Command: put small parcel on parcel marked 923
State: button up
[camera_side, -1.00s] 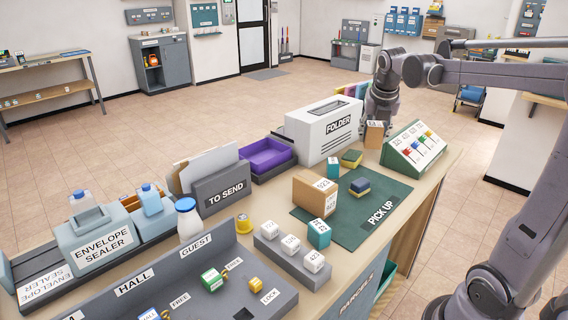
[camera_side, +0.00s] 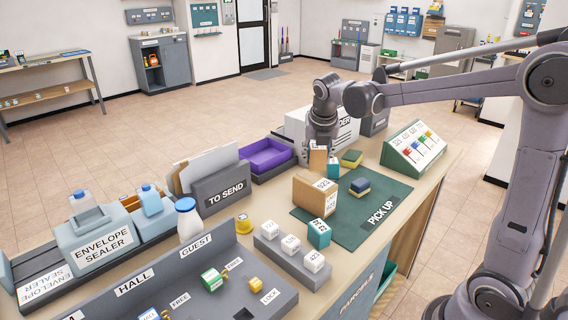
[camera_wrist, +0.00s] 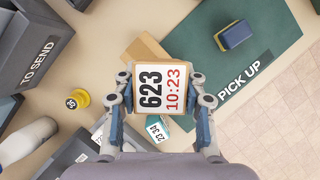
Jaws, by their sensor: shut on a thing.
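My gripper (camera_side: 318,148) is shut on a small brown parcel (camera_side: 317,160). In the wrist view the gripper (camera_wrist: 162,100) holds it between both fingers, its white label (camera_wrist: 164,90) reading 623 and 10:23. The larger brown parcel marked 923 (camera_side: 308,193) stands at the left edge of the green PICK UP mat (camera_side: 375,224). In the side view the held parcel is above and behind it, apart from it. In the wrist view a brown box edge (camera_wrist: 146,48) shows below the held parcel, which hides most of that box.
A teal box (camera_side: 318,234) stands in front of the marked parcel, another (camera_side: 333,168) behind it. A yellow-green block (camera_side: 351,158) and a blue-yellow block (camera_side: 360,187) are nearby. The purple tray (camera_side: 266,157) lies left. The mat's front right is clear.

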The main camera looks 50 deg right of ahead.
aim_at(316, 168)
jog(key=shift+f, duration=2.1)
jog(key=shift+f, duration=0.15)
jog(key=o, duration=1.2)
